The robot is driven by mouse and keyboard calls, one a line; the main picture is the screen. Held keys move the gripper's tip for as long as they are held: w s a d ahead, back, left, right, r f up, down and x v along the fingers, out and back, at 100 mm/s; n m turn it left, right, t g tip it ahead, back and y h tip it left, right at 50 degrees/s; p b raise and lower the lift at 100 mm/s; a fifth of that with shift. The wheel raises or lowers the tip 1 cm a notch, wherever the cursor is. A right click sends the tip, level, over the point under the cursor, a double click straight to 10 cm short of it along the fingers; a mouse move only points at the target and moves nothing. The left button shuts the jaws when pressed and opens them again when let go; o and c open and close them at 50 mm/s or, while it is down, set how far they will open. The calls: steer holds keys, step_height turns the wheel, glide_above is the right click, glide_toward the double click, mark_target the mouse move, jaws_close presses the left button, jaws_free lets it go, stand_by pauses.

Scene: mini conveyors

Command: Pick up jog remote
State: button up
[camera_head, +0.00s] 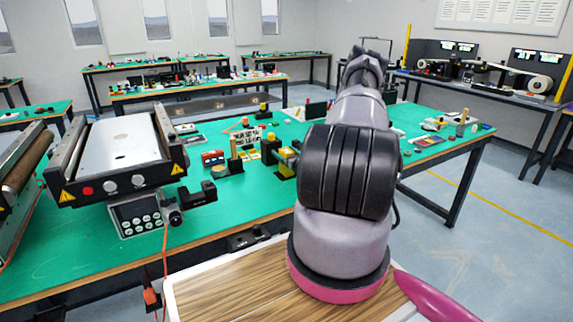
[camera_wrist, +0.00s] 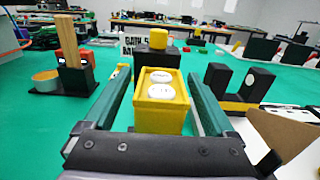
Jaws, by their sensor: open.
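The jog remote, seemingly the yellow box with two round white buttons (camera_wrist: 160,100), stands in the middle of the wrist view. My gripper (camera_wrist: 160,76) is open, with one dark green finger along each side of the yellow box. A narrow gap shows on the left side; I cannot tell whether the right finger touches. The box's lower end is hidden behind the dark gripper body. In the head view my arm covers the gripper, and a yellow and black item (camera_head: 285,164) shows just left of the arm; I cannot tell if it is the same box.
A black block with a yellow knob (camera_wrist: 158,48) stands right behind the box. A wooden block (camera_wrist: 68,40) is at left, a black bracket (camera_wrist: 240,82) at right. A mini conveyor (camera_head: 118,145) stands on the green table (camera_head: 240,202) at left.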

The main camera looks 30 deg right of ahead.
steer(key=shift+w, duration=0.75)
jaws_close()
steer(key=shift+r, duration=0.15)
